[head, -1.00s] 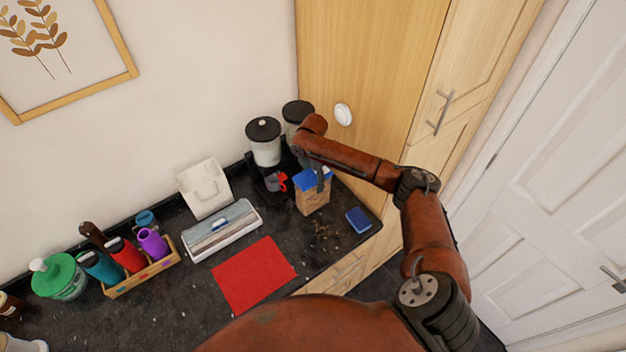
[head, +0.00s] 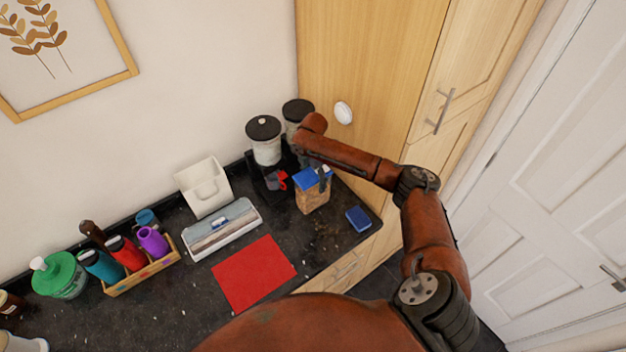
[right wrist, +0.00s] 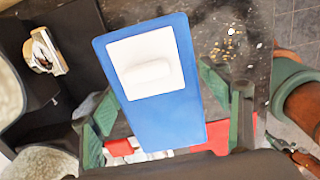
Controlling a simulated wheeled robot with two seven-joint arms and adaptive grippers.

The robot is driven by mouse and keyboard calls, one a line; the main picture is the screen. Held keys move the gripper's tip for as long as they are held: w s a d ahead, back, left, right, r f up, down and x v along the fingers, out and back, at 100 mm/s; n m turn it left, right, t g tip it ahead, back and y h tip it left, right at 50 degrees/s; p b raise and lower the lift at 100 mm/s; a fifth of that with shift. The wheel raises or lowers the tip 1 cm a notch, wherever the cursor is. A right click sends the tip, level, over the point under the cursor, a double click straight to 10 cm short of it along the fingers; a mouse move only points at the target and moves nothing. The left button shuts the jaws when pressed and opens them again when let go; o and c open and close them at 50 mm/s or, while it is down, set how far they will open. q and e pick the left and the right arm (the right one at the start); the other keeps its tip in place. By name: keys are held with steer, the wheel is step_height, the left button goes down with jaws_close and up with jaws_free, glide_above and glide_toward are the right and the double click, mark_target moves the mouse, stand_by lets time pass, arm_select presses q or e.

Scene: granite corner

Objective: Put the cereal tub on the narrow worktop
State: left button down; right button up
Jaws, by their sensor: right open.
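The cereal tub (head: 312,197) has a blue lid and a brown body with cereal showing. It stands upright on a dark granite worktop (head: 190,290), near its right end. In the right wrist view the blue lid (right wrist: 185,98) with a white flap fills the middle. My right gripper (head: 323,180) is at the tub's top; in the wrist view its green-padded fingers (right wrist: 160,112) are open, one on each side of the lid. Contact with the tub cannot be told. My left gripper is not in view. I cannot tell whether this worktop is the narrow one.
Dark-lidded canisters (head: 264,140) and a black stand (head: 268,182) are close behind the tub. A blue sponge (head: 358,218) lies to its right, with crumbs (head: 322,232) in front. A red mat (head: 253,273), a long box (head: 222,230) and a bottle rack (head: 145,278) are further left.

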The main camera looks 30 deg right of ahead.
step_height(320, 180, up, 12)
steer(key=shift+r+b, duration=0.1)
steer(key=shift+b, duration=0.85)
steer(key=shift+a, duration=0.1)
